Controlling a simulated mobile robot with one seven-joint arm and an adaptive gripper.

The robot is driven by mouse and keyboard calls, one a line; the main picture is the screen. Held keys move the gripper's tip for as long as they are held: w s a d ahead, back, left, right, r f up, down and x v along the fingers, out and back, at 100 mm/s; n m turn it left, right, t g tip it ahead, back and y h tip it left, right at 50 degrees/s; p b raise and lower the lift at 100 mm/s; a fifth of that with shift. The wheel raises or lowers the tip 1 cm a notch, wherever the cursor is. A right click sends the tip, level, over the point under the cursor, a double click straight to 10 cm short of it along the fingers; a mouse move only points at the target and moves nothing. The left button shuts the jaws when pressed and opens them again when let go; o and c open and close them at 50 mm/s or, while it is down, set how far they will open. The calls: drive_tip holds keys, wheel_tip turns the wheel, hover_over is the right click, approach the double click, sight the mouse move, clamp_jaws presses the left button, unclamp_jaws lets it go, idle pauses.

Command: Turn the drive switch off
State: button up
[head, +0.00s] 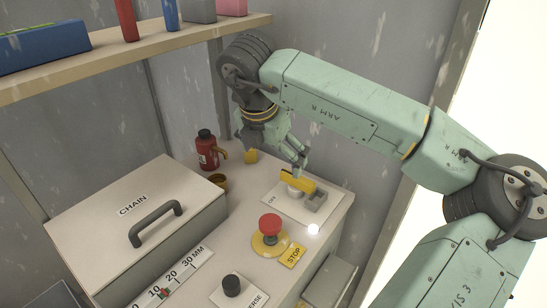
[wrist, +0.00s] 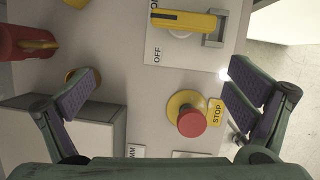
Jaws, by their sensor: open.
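The drive switch has a yellow handle (head: 299,182) on a white plate (head: 278,207). In the wrist view the handle (wrist: 183,20) lies across the top of the picture, level with the ON lettering. The OFF lettering (wrist: 157,55) is below its left end. A grey bracket (wrist: 214,38) stands at the handle's right end. My gripper (head: 276,160) hangs above the bench, close to the switch in the head view. In the wrist view my gripper (wrist: 163,88) is open and empty, its fingers wide apart. The handle is beyond the fingertips, not between them.
A red stop button (head: 270,225) on a yellow base stands in front of the switch. A white lamp (head: 313,229) glows near the plate. A red flask (head: 207,150) and brown cup (head: 218,181) stand left, behind the CHAIN box (head: 100,225). A black knob (head: 232,285) is at front.

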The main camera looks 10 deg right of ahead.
sight(297, 185)
drive_tip(key=shift+m+h, duration=0.5)
drive_tip(key=w+d+f+p, duration=0.1)
drive_tip(key=d+f, duration=0.1)
drive_tip(key=f, duration=0.1)
drive_tip(key=w+d+f+p, duration=0.1)
drive_tip(key=d+f, duration=0.1)
drive_tip(key=f, duration=0.1)
drive_tip(key=w+d+f+p, duration=0.1)
drive_tip(key=d+f, duration=0.1)
drive_tip(key=f, duration=0.1)
drive_tip(key=shift+w+d+f, duration=0.15)
drive_tip(key=shift+w+d, duration=0.05)
drive_tip(key=shift+d, duration=0.05)
drive_tip(key=c, duration=1.2)
drive_tip(key=shift+o, duration=0.2)
